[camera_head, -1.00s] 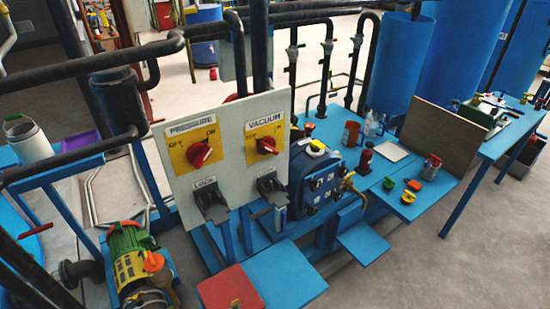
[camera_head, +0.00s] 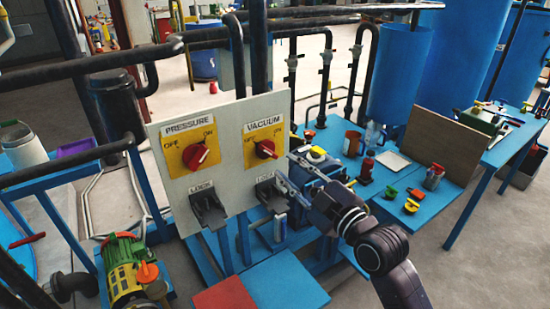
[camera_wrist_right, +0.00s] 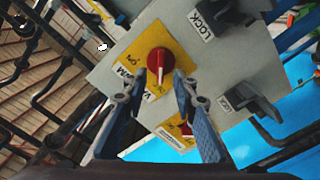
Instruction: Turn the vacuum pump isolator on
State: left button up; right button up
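The vacuum isolator is a red rotary knob (camera_head: 265,149) on a yellow plate labelled VACUUM, on the right half of an upright pale panel. Its white mark shows at its lower right side; I cannot tell its setting for sure. My right gripper (camera_head: 285,168) is just right of and below this knob, its fingers toward the panel. In the right wrist view the knob (camera_wrist_right: 160,62) lies beyond and between the spread fingertips of the right gripper (camera_wrist_right: 155,90). The gripper is open, empty, and appears apart from the knob. My left gripper is not in view.
A similar red PRESSURE knob (camera_head: 196,156) sits left on the panel (camera_head: 228,165). Black LOCK brackets (camera_head: 206,208) (camera_head: 270,192) jut out below both knobs. Black pipes (camera_head: 110,62) run above. A blue pump unit (camera_head: 312,178) stands behind my right gripper.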

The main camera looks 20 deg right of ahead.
aim_at(273, 156)
jog(key=p+x, duration=0.1)
jog(key=x, duration=0.5)
jog(key=shift+w+a, duration=0.15)
jog(key=shift+w, duration=0.2)
jog(key=shift+c, duration=0.4)
jog(key=shift+f, duration=0.1)
grip_shut()
